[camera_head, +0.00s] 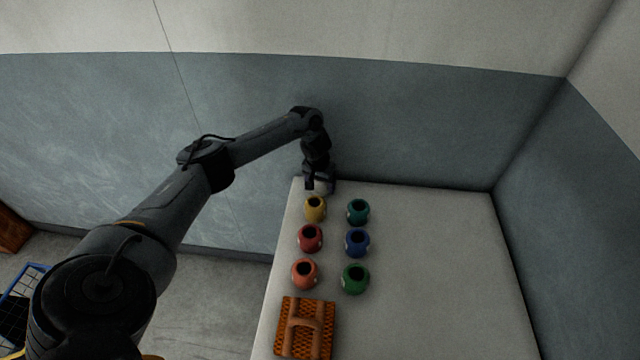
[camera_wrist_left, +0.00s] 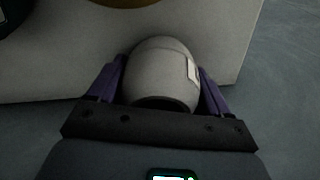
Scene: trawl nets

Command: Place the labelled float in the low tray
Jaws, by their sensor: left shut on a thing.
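My left gripper (camera_head: 321,188) is at the far left corner of the table. It is shut on a pale grey float (camera_wrist_left: 160,70). In the left wrist view, the purple fingers (camera_wrist_left: 158,85) press on both sides of the float, and a small white label shows on its right side. In the head view the gripper mostly hides this float. An orange woven piece (camera_head: 284,336) with a brown handle-like frame lies at the table's near left; I cannot tell whether it is the low tray. My right gripper is not in view.
On the pale table (camera_head: 430,270) stand yellow (camera_head: 315,214), teal (camera_head: 358,217), red (camera_head: 309,243), blue (camera_head: 357,248), orange (camera_head: 304,280) and green (camera_head: 355,285) floats in two columns. The table's right side is clear. Walls stand behind and to the right.

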